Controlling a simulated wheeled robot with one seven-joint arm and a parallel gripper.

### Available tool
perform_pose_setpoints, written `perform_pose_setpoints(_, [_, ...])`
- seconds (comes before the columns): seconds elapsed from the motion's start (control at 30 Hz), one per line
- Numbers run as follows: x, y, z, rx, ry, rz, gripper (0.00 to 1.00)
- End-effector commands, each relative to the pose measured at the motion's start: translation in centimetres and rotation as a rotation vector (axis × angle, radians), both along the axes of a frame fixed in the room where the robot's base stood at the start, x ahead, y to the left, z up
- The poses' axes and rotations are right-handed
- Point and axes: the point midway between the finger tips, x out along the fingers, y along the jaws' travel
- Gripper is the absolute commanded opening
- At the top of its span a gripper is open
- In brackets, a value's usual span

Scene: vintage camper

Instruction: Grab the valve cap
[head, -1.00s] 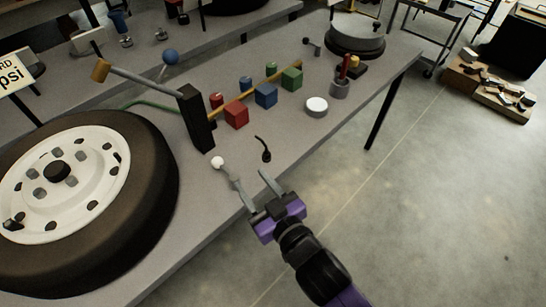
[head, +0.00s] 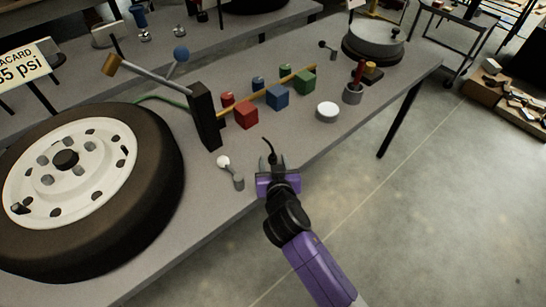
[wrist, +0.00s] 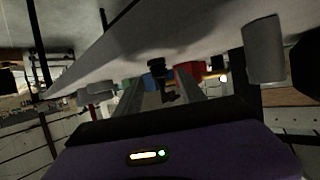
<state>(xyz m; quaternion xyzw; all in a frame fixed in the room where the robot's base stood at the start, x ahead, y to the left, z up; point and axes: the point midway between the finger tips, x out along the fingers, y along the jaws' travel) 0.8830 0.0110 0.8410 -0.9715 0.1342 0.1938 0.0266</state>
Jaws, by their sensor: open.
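A small black piece with a thin curved black tail (head: 268,147) stands on the grey table near its front edge. It is the likeliest valve cap, but its details are too small to be sure. My gripper (head: 270,163) is open at this piece, its two fingers to either side of the piece's lower part, which they partly hide. In the wrist view, the dark piece (wrist: 157,68) shows between and just past the open fingertips (wrist: 158,86). I cannot tell whether either finger touches it.
A grey lever with a white ball (head: 224,162) stands close left of my gripper. A white round lid (head: 327,111), a red block (head: 246,116) and a black post (head: 205,115) stand beyond. A large wheel (head: 150,160) fills the left. Open floor lies right.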

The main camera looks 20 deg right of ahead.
Motion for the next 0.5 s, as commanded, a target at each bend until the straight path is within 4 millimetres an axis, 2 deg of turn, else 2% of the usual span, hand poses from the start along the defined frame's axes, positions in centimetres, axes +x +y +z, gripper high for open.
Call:
perform_pose_setpoints(0.23, [2.8,-0.9,-1.0,0.000,-0.001,0.000,0.47])
perform_pose_setpoints(0.5, [3.3,-1.1,-1.3,0.000,-0.001,0.001,0.47])
